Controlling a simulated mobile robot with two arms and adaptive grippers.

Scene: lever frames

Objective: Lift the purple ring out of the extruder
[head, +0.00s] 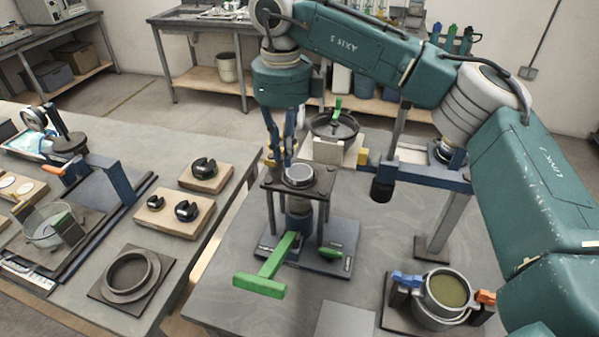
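The apparatus that looks like the extruder (327,249) stands at the middle of the right table. It has a dark top plate on posts, a green T-handle (268,272) low in front and a second green grip at its right. A pale grey round part (299,175) sits in the top plate's middle. I cannot make out a purple ring; it may be hidden or too small to tell. My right gripper (281,160) points down from above, its blue fingers just behind and left of the top plate. Whether the fingers are apart is unclear. My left gripper is out of view.
A dark round pan (335,125) with a green handle stands behind. A blue-armed press (420,175) stands to the right. A clamped pot (447,290) is at front right. The left table (75,235) holds wooden blocks with black rings. A gap separates the tables.

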